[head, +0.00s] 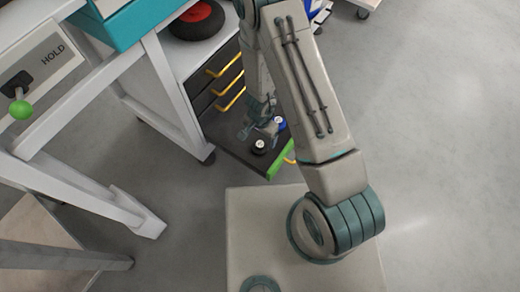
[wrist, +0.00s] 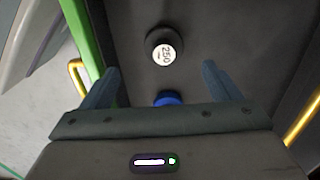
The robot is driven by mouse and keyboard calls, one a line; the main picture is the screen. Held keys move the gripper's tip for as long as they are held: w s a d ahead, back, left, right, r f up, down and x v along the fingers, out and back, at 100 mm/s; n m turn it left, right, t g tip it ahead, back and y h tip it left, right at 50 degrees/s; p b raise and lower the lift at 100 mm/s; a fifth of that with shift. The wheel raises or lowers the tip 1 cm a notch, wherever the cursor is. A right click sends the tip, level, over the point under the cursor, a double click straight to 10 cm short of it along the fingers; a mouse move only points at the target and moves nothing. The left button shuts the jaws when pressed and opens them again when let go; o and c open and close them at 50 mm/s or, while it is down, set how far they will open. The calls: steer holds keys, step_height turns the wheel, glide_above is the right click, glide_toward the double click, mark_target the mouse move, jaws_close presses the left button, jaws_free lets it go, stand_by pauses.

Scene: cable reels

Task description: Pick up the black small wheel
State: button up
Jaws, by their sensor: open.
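The black small wheel (wrist: 164,46) lies in an open dark drawer (wrist: 125,28), its pale hub marked 250 facing up in the wrist view. It also shows in the head view (head: 259,146) near the drawer's green-edged front. My gripper (wrist: 160,80) is open and empty above the drawer, and the wheel appears beyond the fingertips, between their lines. In the head view my gripper (head: 260,128) is beside the wheel. A blue wheel (wrist: 168,98) lies closer in, partly hidden by my gripper's body, and shows in the head view (head: 279,122).
The cabinet has closed drawers with yellow handles (head: 229,92) above the open one. A red-and-black wheel (head: 197,19) sits on top. A white-legged bench (head: 110,205) with a green knob (head: 21,109) stands to the left. Open floor (head: 450,150) lies to the right.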

mark_target(260, 144)
step_height(260, 144, down, 4)
steer(key=shift+r+b, duration=0.2)
steer(key=shift+b, duration=0.5)
steer(key=shift+w+f+b, duration=0.2)
steer(key=shift+f+b, duration=0.65)
steer(key=shift+f, duration=0.5)
steer(key=shift+w+f+b, duration=0.15)
steer(key=shift+f+b, duration=0.7)
steer(key=shift+f, duration=0.5)
steer(key=shift+c, duration=0.3)
steer(key=c, duration=1.1)
